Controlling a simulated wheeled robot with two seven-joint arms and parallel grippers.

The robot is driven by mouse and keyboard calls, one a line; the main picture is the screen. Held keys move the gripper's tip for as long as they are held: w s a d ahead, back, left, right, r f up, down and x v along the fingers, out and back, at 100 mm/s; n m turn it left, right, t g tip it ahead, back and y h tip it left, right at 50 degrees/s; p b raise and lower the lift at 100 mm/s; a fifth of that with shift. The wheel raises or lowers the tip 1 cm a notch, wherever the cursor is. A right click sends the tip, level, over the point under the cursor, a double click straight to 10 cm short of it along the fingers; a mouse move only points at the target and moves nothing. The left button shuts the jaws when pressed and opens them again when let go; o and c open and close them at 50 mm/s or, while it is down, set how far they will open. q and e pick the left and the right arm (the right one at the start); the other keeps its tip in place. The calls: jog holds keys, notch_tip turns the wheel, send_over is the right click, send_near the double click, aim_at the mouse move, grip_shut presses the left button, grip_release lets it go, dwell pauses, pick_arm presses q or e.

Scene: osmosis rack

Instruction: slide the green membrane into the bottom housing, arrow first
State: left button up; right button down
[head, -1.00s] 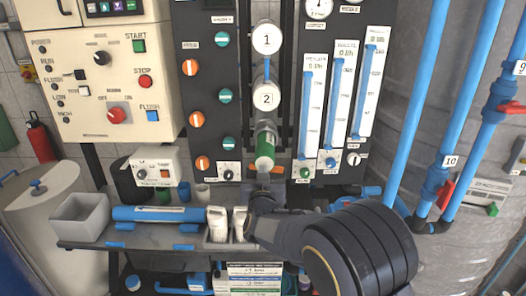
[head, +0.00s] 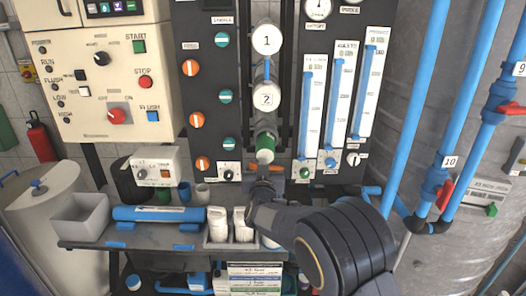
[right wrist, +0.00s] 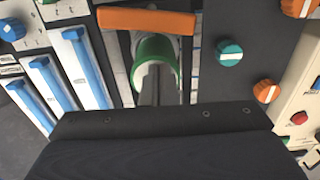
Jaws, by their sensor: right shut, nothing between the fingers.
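The green membrane (head: 265,155) points up into the open lower end of the bottom housing (head: 264,131), under the discs marked 1 and 2. Only a short green length and its pale lower end show below the housing; the rest is hidden inside, so I cannot see its arrow. My right gripper (head: 264,172) is shut and empty just below the membrane's lower end. In the right wrist view the green membrane (right wrist: 142,48) shows behind the shut fingers (right wrist: 150,88); I cannot tell whether they touch it. My left gripper is not in view.
An orange handle (right wrist: 146,20) sits close to the membrane. Flow meters (head: 340,95) stand to the right and orange and teal knobs (head: 227,96) to the left. The bench below holds a white-filled bin (head: 218,246), a blue tube (head: 160,214) and a grey bin (head: 82,218).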

aim_at(263, 156)
jog(key=shift+w+p, duration=0.75)
jog(key=shift+w, duration=2.05)
jog(key=shift+s, duration=0.45)
jog(key=s+b, duration=0.2)
jog(key=s, duration=0.5)
jog(key=shift+s, duration=0.1)
